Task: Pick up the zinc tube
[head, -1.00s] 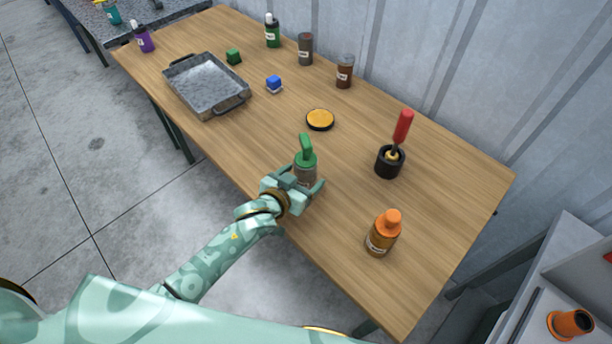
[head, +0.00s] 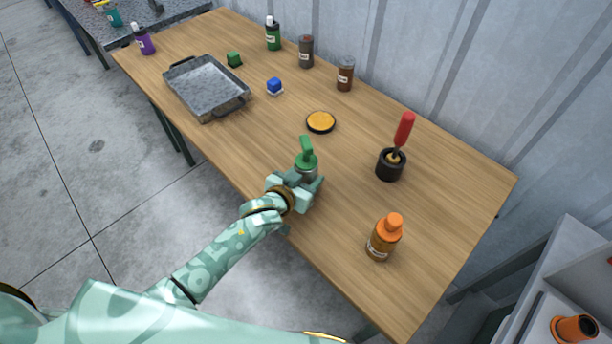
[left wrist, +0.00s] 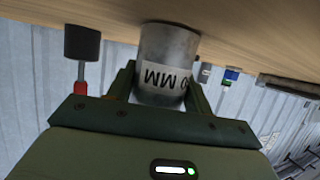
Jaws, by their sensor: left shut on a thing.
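My right gripper is not in view.
An orange-capped bottle (head: 383,240) stands to the right, and a black cup (head: 390,168) holds a red-handled tool (head: 404,130). A yellow disc (head: 320,121) lies behind. A metal tray (head: 241,101), small blocks and several bottles are farther back. The wooden table (head: 340,220) is bare around the tube.

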